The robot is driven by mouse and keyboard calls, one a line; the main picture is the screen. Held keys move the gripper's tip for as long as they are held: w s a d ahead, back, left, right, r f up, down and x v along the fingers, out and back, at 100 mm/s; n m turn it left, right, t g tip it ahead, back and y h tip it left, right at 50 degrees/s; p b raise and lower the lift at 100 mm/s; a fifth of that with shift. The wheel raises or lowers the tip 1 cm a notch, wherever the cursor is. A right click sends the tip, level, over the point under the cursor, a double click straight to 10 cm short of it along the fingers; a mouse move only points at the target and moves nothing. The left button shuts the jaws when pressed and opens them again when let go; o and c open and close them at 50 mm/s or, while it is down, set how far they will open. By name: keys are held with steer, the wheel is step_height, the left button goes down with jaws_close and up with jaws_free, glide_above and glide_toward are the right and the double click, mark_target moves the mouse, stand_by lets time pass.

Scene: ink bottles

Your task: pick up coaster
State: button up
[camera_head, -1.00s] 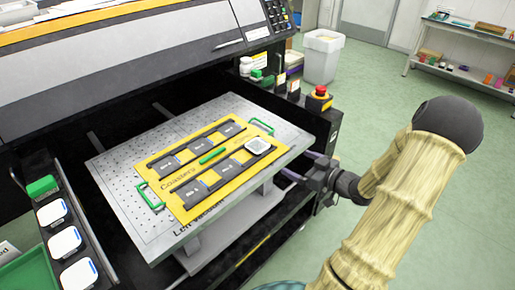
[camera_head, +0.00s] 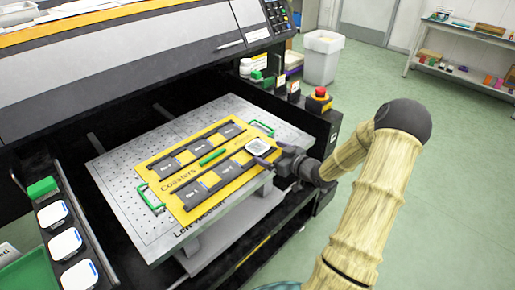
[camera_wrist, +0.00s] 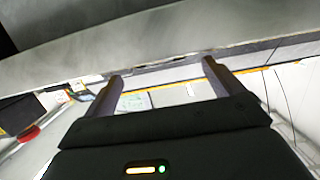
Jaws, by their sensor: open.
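A white square coaster (camera_head: 257,146) with a dark rim lies at the right end of the yellow jig (camera_head: 172,191) labelled "Coasters". My gripper (camera_head: 267,158) is at the jig's right edge, right beside the coaster, with its fingers pointing left toward it. In the wrist view my gripper (camera_wrist: 161,70) has its two fingers spread apart with nothing held between them. A pale patch with greenish marks shows between the fingers there; I cannot tell for sure that it is the coaster. Contact between fingers and coaster cannot be made out.
The jig lies on a perforated metal bed (camera_head: 119,185) under the large printer (camera_head: 130,70). Green handles and a green bar (camera_head: 212,156) stand on the jig. A black rack (camera_head: 62,226) at left holds white coasters. A red emergency button (camera_head: 320,92) stands at the bed's back right.

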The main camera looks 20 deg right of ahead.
mark_target(259, 147)
steer(key=shift+w, duration=0.1)
steer(key=x, duration=0.5)
steer(key=shift+a+p, duration=0.1)
steer(key=shift+p, duration=0.2)
stand_by(0.4)
steer(key=c, duration=1.2)
